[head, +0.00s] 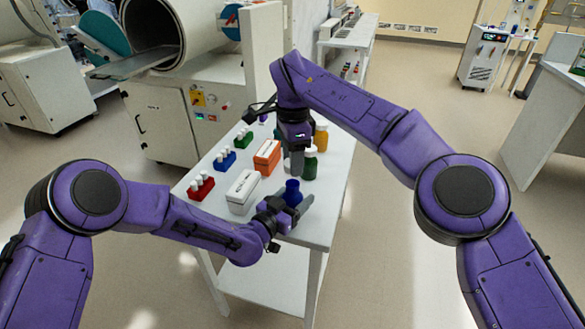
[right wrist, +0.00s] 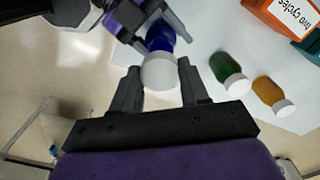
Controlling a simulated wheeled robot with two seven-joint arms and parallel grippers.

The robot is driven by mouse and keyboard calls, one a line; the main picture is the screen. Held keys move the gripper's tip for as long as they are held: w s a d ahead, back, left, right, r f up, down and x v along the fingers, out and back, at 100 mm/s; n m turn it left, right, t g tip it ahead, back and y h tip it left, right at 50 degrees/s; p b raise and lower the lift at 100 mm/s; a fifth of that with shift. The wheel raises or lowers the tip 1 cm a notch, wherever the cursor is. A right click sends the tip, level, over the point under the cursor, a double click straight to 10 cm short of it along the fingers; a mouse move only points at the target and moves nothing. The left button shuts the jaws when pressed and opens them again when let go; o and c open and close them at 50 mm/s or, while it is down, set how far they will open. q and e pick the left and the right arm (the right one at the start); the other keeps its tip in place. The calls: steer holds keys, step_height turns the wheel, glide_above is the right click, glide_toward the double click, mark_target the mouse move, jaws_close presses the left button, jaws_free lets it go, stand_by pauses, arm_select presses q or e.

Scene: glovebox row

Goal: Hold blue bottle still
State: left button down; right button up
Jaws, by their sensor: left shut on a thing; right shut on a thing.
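The blue bottle (head: 292,192) stands upright over the near right part of the white table. My left gripper (head: 294,204) is shut around its body from the left. In the right wrist view the bottle (right wrist: 160,40) shows between the left gripper's fingers. My right gripper (head: 294,163) points down right above the bottle. Its fingers, also in the right wrist view (right wrist: 160,84), are shut on a white cap (right wrist: 160,72). The cap lines up with the bottle's top; I cannot tell whether it still touches the neck.
A green bottle (head: 309,167) and an orange bottle (head: 321,138) stand behind on the white table (head: 318,222). A white box (head: 242,192), an orange box (head: 266,157), and red (head: 201,188), blue (head: 224,161) and green (head: 244,139) vial racks stand left.

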arm_select(q)
steer(key=shift+c, duration=0.8)
jaws_free()
steer(key=shift+f, duration=0.1)
